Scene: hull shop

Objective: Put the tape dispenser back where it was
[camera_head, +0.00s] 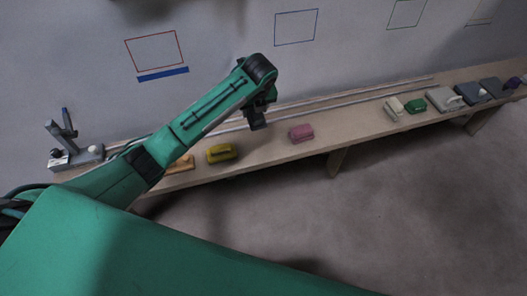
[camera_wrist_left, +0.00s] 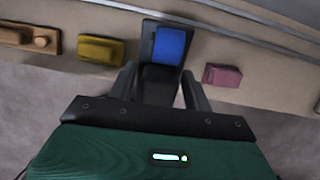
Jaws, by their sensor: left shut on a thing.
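The tape dispenser (camera_wrist_left: 160,80) is a dark body with a blue block-like part on top. In the left wrist view it sits upright between the two fingers of my left gripper (camera_wrist_left: 162,92), which is shut on it. In the head view my left gripper (camera_head: 258,117) shows small and dark over the bench, between a yellow block and a pink block. The dispenser cannot be made out clearly there. Whether its base touches the bench (camera_wrist_left: 250,62) or hangs above it cannot be told. My right gripper is in neither view.
The yellow block (camera_head: 221,152) and an orange-brown wooden tool (camera_head: 181,164) lie left of the gripper; the pink block (camera_head: 301,132) lies right. A grey stand (camera_head: 75,155) is at the far left. Several blocks, including a green one (camera_head: 415,106), line the right end. Rails run along the wall.

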